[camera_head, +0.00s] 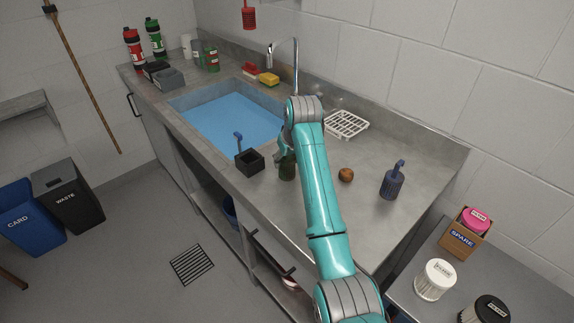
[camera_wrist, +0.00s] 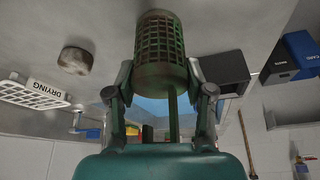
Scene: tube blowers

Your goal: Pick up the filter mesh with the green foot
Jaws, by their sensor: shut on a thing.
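My gripper (camera_wrist: 162,85) is shut on a dark green filter mesh (camera_wrist: 160,48), a slatted cylinder with a thin green stem. In the wrist view the fingers stand on both sides of its stem end, and the stem runs back between them. In the head view the mesh (camera_head: 287,168) hangs below my gripper over the counter, partly hidden by the arm. I cannot tell whether it touches the counter. A blue mesh (camera_head: 392,184) with a hooked handle stands on the counter to the right. A red mesh (camera_head: 249,18) hangs at the wall.
A brown round object (camera_head: 346,175) lies to the right. A white drying rack (camera_head: 347,125) lies behind. The water-filled sink (camera_head: 225,115) is to the left. Counter near the front right is clear.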

